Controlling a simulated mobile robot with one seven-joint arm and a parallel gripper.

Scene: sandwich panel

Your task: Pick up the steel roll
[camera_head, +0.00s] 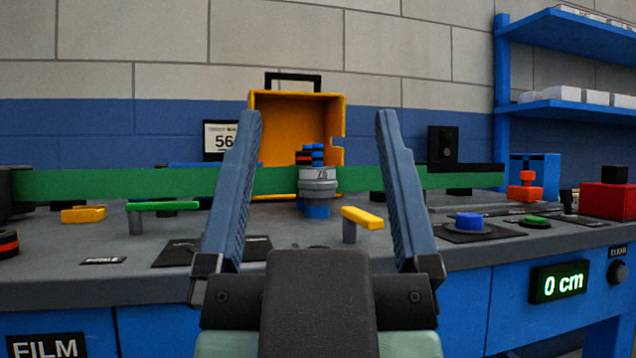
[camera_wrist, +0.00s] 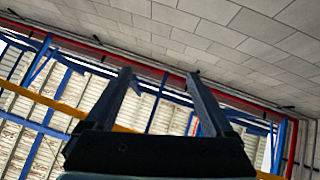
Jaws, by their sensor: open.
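A grey ringed cylinder (camera_head: 318,187) with a pale marked band stands upright on a blue base on the workbench. It may be the steel roll; I cannot tell for certain. My gripper (camera_head: 318,118) is open and empty. In the head view its two long fingers frame the cylinder from left and right, without visible contact. In the wrist view my gripper (camera_wrist: 157,75) points at the wall and ceiling, and no roll shows there.
A green strip (camera_head: 110,183) runs across the grey workbench (camera_head: 290,235). An orange open box (camera_head: 295,110) stands behind the cylinder. A yellow handle (camera_head: 362,217) and green handle (camera_head: 162,206) stick up nearby. A blue button (camera_head: 468,221) and red box (camera_head: 607,200) are right.

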